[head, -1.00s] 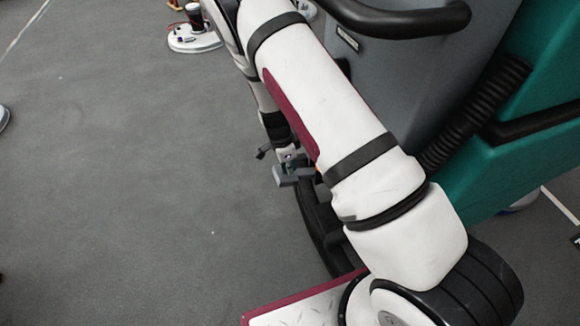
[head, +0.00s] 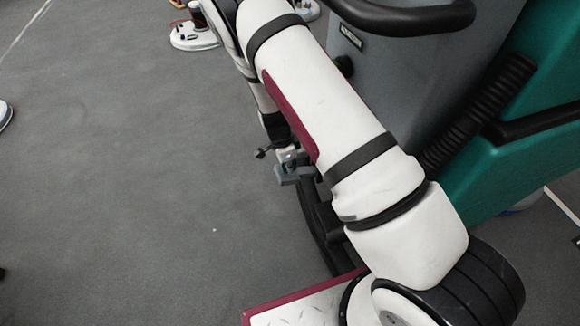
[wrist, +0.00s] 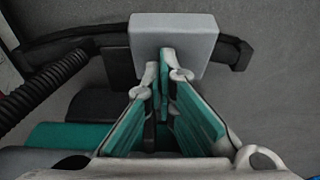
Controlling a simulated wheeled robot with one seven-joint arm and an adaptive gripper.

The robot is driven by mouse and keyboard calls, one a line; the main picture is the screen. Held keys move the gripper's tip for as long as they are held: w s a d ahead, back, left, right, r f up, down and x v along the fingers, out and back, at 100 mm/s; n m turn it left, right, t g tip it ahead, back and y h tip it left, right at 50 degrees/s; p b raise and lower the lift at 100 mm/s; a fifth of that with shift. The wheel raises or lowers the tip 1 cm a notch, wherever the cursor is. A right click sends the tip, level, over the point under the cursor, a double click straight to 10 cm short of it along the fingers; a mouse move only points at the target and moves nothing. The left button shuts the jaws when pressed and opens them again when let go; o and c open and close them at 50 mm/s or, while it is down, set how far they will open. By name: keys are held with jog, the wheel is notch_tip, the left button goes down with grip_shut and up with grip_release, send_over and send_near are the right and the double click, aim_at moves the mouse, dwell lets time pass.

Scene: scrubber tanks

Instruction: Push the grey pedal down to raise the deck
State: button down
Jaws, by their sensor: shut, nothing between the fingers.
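The grey pedal (wrist: 175,38) is a flat, block-like pad at the top middle of the wrist view. It also shows in the head view (head: 294,176), low beside the machine. My gripper (wrist: 165,68) is shut with nothing between its fingers. In the wrist view its fingertips overlap the near edge of the pedal; I cannot tell whether they touch it. In the head view my gripper (head: 286,153) is small and sits just above the pedal, partly hidden by my arm.
The scrubber's grey and teal body (head: 545,130) stands at the right, with a black handle (head: 410,20) and ribbed hose (head: 485,110). A black curved bar (wrist: 70,43) runs behind the pedal. A round white-based machine (head: 196,38) stands far back.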

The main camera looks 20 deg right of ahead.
aim_at(281, 175)
jog(key=shift+a+f, duration=0.3)
jog(key=shift+f, duration=0.1)
jog(key=shift+a+f+h, duration=0.1)
jog(key=shift+a+h, duration=0.1)
jog(key=shift+h, duration=0.1)
jog(key=shift+a+f+h, duration=0.2)
jog(key=shift+f+h, duration=0.45)
jog(key=shift+h, duration=0.55)
jog(key=shift+d+f, duration=0.1)
jog(key=shift+a+f+b, duration=0.2)
jog(key=shift+f+b, duration=0.1)
jog(key=shift+f, duration=0.15)
jog(key=shift+a+f+b, duration=0.2)
jog(key=shift+f+b, duration=0.05)
jog(key=shift+f, duration=0.2)
jog(key=shift+a+f+b, duration=0.15)
jog(key=shift+f+b, duration=0.25)
jog(key=shift+f, duration=0.3)
jog(key=shift+a+f+b, duration=0.1)
jog(key=shift+f+b, duration=0.3)
jog(key=shift+f, duration=0.3)
jog(key=shift+r, duration=0.1)
